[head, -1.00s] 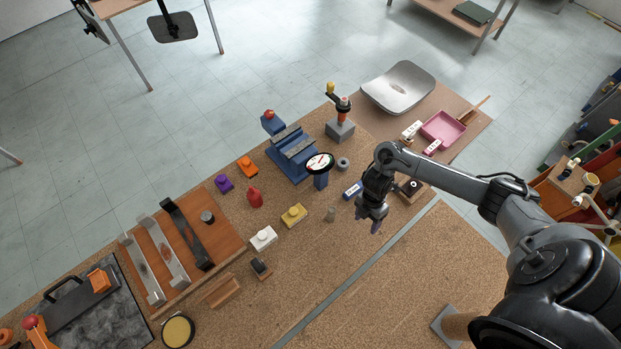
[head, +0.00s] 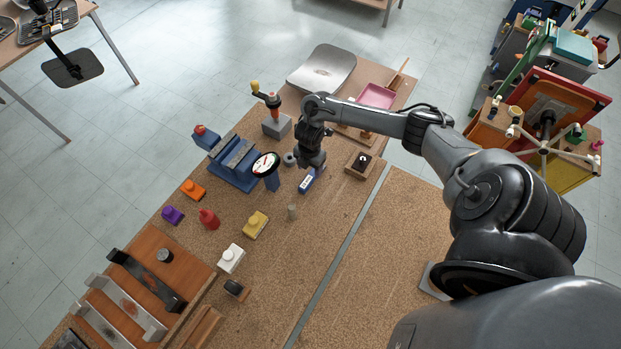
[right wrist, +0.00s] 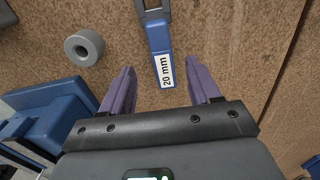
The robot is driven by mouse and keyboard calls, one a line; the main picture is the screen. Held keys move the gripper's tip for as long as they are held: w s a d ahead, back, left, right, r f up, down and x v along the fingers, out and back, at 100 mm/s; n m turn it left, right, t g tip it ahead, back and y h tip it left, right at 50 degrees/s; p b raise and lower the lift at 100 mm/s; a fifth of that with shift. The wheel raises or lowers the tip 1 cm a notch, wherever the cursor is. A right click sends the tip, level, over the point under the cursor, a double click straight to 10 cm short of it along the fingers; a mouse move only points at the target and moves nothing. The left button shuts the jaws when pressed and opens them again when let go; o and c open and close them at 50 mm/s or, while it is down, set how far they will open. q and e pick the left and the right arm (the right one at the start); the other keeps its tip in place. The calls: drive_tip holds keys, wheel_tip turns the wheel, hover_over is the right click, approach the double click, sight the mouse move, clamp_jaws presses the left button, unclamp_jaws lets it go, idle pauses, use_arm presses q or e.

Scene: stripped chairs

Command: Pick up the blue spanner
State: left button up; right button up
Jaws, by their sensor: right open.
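The blue spanner (head: 307,181) lies on the cork-topped bench, just below my right gripper (head: 312,164) in the head view. In the right wrist view the blue spanner (right wrist: 160,50) has a white label reading "20 mm" and a dark grey part at the top edge of the picture. My right gripper (right wrist: 162,90) is open, with its two purple fingers apart and nothing between the tips except the labelled end of the spanner just beyond them. The spanner's far end is cut off in the wrist view. My left gripper is not in view.
A grey ring (right wrist: 84,47) lies left of the spanner. A round dial gauge (head: 265,164) and a blue vise-like block (head: 233,164) stand to the left. A wooden block with a black top (head: 361,163) is to the right. The cork in front (head: 270,285) is fairly clear.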

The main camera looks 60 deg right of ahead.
sight(310, 177)
drive_tip(key=shift+s+a+f, duration=0.1)
drive_tip(key=shift+a+f, duration=0.05)
drive_tip(key=shift+f, duration=1.1)
drive_tip(key=shift+s+a+f, duration=0.1)
drive_tip(key=shift+f, duration=1.1)
clamp_jaws()
drive_tip(key=shift+w, duration=0.1)
